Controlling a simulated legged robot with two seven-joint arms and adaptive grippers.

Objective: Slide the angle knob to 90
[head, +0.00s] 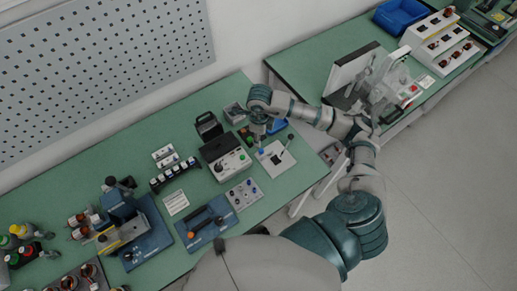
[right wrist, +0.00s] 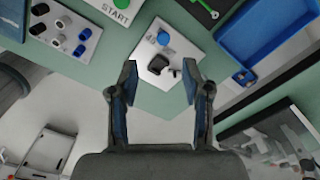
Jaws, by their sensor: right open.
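A white plate (head: 271,168) lies flat near the front edge of the green bench. In the right wrist view the plate (right wrist: 180,42) shows the blue knob (right wrist: 163,38) beside small dark markings. A black part (right wrist: 158,64) on the plate sits just ahead of the fingertips. Which part is the angle knob is not clear. My right gripper (right wrist: 159,82) is open and empty, its fingers spread to either side of the plate's near part. My left gripper is not in view.
A white START box (head: 231,163) and a panel of coloured knobs (head: 244,194) stand left of the plate. A blue tray (right wrist: 265,40) is close to the right in the wrist view. Another bench with equipment (head: 370,80) stands to the right.

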